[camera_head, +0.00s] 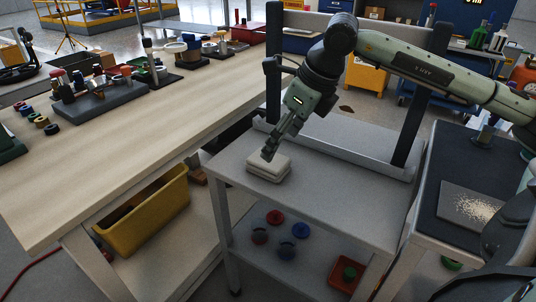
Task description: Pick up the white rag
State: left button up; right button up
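The white rag (268,170) is a folded, off-white pad lying flat near the left edge of the grey cart top (330,208). My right gripper (269,154) reaches down from the upper right, tilted, with its fingertips at the rag's upper surface. The fingers look close together from this angle. Whether they grip the cloth or only touch it cannot be told. The rag rests on the cart. My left gripper is not in view.
A long wooden workbench (120,130) with tool trays stands to the left. A yellow bin (145,215) sits below it. A dark upright frame (408,130) rises at the cart's back. A dark-topped table (450,180) stands right. The cart top's front is clear.

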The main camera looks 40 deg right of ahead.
aim_at(268, 164)
jog(key=x, duration=0.7)
jog(key=shift+w+d+f, duration=0.15)
jog(key=shift+w, duration=0.1)
jog(key=c, duration=1.1)
